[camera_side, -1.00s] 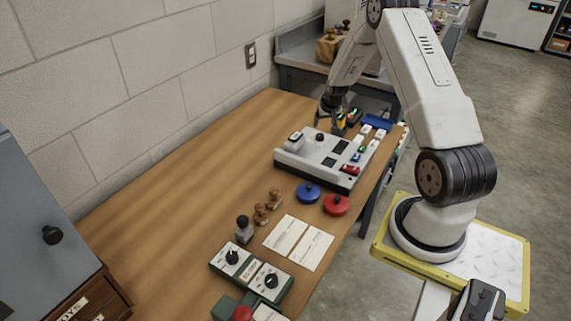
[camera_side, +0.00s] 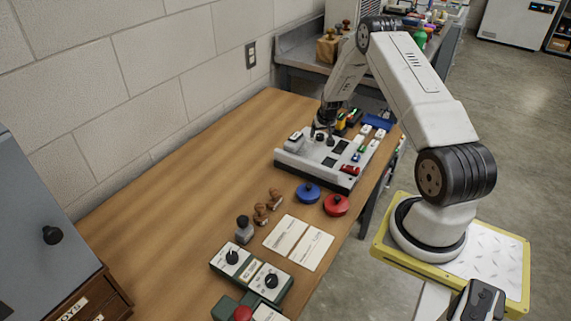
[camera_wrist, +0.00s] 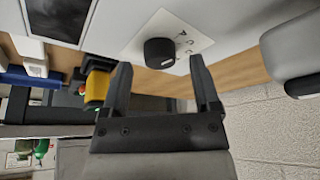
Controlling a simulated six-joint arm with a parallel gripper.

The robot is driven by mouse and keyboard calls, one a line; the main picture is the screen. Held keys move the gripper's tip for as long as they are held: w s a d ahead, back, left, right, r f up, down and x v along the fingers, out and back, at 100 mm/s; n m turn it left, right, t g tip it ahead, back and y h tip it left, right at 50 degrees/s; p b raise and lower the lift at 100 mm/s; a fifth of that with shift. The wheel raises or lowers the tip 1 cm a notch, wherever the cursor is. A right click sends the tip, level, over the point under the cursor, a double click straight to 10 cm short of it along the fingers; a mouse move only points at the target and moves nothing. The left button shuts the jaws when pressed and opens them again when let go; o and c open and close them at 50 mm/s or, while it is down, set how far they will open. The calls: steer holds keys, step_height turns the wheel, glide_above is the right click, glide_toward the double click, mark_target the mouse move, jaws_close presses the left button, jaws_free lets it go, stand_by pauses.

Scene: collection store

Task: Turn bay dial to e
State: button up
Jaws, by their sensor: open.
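A black round dial (camera_wrist: 160,52) stands on a white plate with letters on the grey console (camera_side: 290,161). Only some letters show, A and C among them, and I cannot tell which one the dial points at. In the wrist view my gripper (camera_wrist: 158,66) is open, with one finger to each side of the dial in the picture; I cannot tell whether the tips touch it. In the side view my gripper (camera_side: 323,132) is low over the back of the console and largely hides the dial.
Two dials (camera_side: 232,257) on a green box are at the near end of the wooden table. Blue (camera_side: 308,193) and red (camera_side: 336,205) knobbed discs, cards (camera_side: 286,236) and stamps (camera_side: 274,199) lie between. A yellow item (camera_wrist: 97,87) is near the left finger.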

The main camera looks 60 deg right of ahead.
steer(key=shift+w+d+f, duration=0.15)
steer(key=shift+f, duration=0.4)
jaws_close()
steer(key=shift+w+m+g+h, duration=0.1)
steer(key=shift+m+g+h, duration=0.2)
steer(key=shift+m, duration=0.8)
steer(key=shift+w+m+g+h, duration=0.15)
steer(key=shift+m+g, duration=0.25)
steer(key=shift+m, duration=0.7)
steer(key=shift+m+g+h, duration=0.25)
steer(key=shift+m+g, duration=0.35)
steer(key=shift+m, duration=0.9)
steer(key=shift+r+m, duration=0.1)
steer(key=shift+m, duration=0.2)
jaws_free()
